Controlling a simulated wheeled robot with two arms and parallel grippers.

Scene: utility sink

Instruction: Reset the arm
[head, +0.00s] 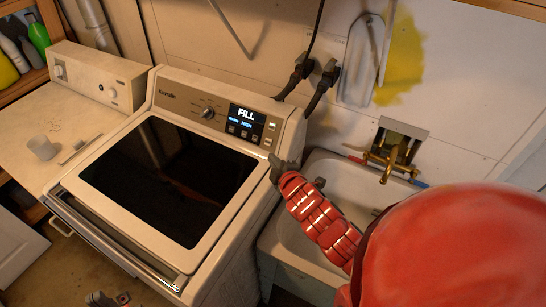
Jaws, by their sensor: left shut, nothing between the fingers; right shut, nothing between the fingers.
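My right arm is red and reaches in from the lower right. Its dark gripper (279,166) is shut and empty, at the right end of the washer's control panel; I cannot tell whether it touches. My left gripper (108,298) shows only as a small grey part at the bottom edge, low in front of the washer. It is shut and holds nothing. Most of the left arm is out of view. The white washer (238,172) has a dark glass lid, which is closed. Its lit display (246,124) reads "FILL".
A white utility sink (337,178) with a brass tap (393,152) stands right of the washer, partly hidden by my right arm. A second machine (95,85) with a whitish cup (41,148) on top stands left. Bottles (38,34) fill a shelf.

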